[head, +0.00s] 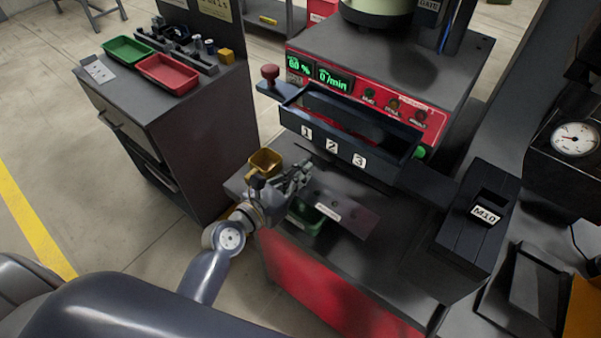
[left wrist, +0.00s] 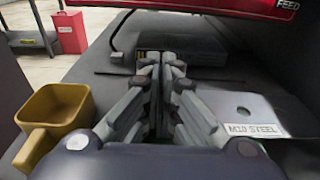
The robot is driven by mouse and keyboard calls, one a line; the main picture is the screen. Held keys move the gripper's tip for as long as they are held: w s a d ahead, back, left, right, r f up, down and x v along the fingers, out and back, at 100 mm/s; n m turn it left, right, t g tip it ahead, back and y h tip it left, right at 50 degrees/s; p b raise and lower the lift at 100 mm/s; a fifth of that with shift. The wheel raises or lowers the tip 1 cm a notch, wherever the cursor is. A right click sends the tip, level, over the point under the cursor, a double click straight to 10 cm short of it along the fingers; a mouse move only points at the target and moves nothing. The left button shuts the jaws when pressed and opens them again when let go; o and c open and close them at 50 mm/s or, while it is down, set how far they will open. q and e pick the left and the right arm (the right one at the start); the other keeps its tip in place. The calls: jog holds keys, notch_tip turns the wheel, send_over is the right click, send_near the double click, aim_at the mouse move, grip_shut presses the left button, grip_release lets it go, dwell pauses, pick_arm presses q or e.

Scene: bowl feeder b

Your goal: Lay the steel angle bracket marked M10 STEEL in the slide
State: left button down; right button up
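The bracket marked M10 STEEL (left wrist: 243,108) is a flat grey plate with a white label and a hole, right of my left gripper in the left wrist view. In the head view the bracket (head: 352,217) lies on the dark bench top. My left gripper (head: 304,172) is over the bench, left of the bracket and apart from it. In the left wrist view its fingers (left wrist: 160,62) are close together with a narrow dark gap; I see nothing held. A black box labelled M10 (head: 466,225) with a slot stands at right; whether it is the slide is unclear. My right gripper is out of view.
A yellow cup (head: 264,161) stands left of my left gripper. A green bin (head: 304,218) is partly hidden below the gripper. A dark drawer-like tray numbered 1, 2, 3 (head: 345,150) juts from the red-fronted machine behind. A cabinet at left holds a red tray (head: 168,73).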

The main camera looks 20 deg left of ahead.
pick_arm(q)
jog(key=c, duration=1.8)
grip_release()
jog(key=shift+r, duration=0.15)
jog(key=shift+s+a, duration=0.15)
jog(key=shift+s, duration=0.15)
jog(key=b+v, duration=0.1)
jog(key=v, duration=1)
jog(key=shift+s+b, duration=0.15)
jog(key=shift+b, duration=0.25)
